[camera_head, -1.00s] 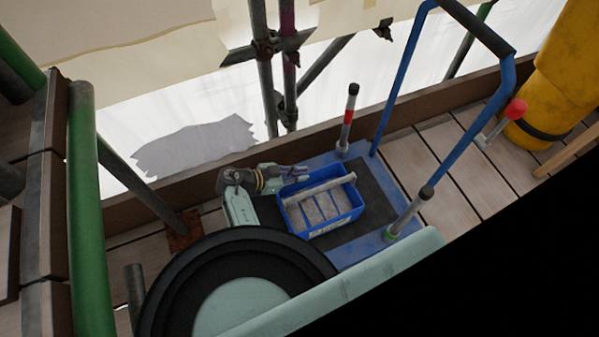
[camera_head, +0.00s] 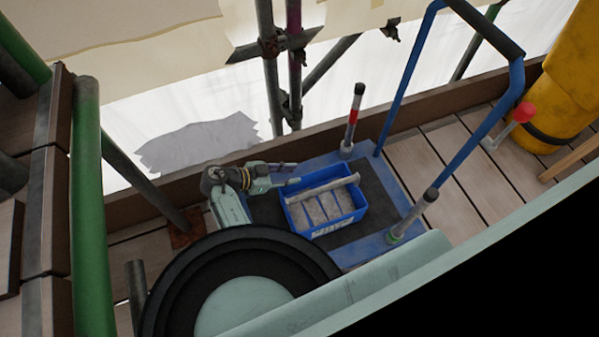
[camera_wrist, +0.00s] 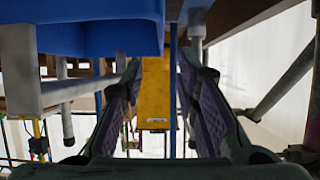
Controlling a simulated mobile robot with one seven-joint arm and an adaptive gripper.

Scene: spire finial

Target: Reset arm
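My gripper (camera_head: 284,175) is at the back left of the blue bin (camera_head: 352,218) in the head view, close beside it. The wrist view shows the gripper (camera_wrist: 160,72) with its two purple-padded fingers spread apart and nothing between them. The gripper is open. A large blue surface, likely the bin (camera_wrist: 95,38), fills the upper left of the wrist view. My arm's lower links are partly hidden behind the round black rim in the head view.
The bin holds several grey blocks and a pale bar (camera_head: 322,188) across its top. It stands on a blue platform trolley (camera_head: 372,246) with a blue handle (camera_head: 408,75). A red-banded post (camera_head: 352,118), scaffold poles (camera_head: 270,70) and a yellow cylinder (camera_head: 572,88) stand around.

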